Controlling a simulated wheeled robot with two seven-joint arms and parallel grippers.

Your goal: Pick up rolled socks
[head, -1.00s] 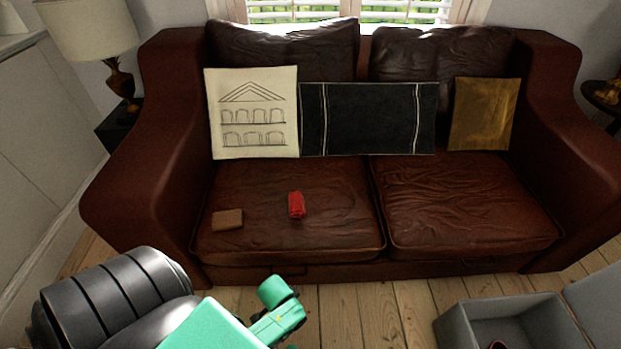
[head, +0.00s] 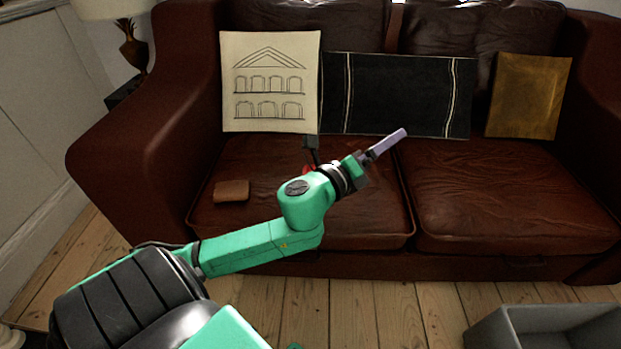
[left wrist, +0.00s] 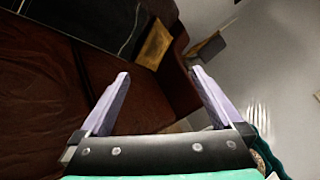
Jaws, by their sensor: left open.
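A small red bundle, seemingly the rolled socks (head: 306,169), lies on the left seat cushion of the sofa. It is mostly hidden behind my left wrist in the head view, and I do not see it in the left wrist view. My left gripper (head: 388,143) is raised above the seat, its pale purple fingers pointing up and to the right, past the bundle. In the left wrist view the gripper (left wrist: 160,75) is open, with nothing between its fingers. My right gripper is in neither view.
The brown leather sofa (head: 510,195) has a brown wallet-like item (head: 231,191) on its left seat. A drawing cushion (head: 270,110), a black cushion (head: 400,95) and a gold cushion (head: 528,95) lean at the back. A grey box (head: 490,332) stands on the floor at right.

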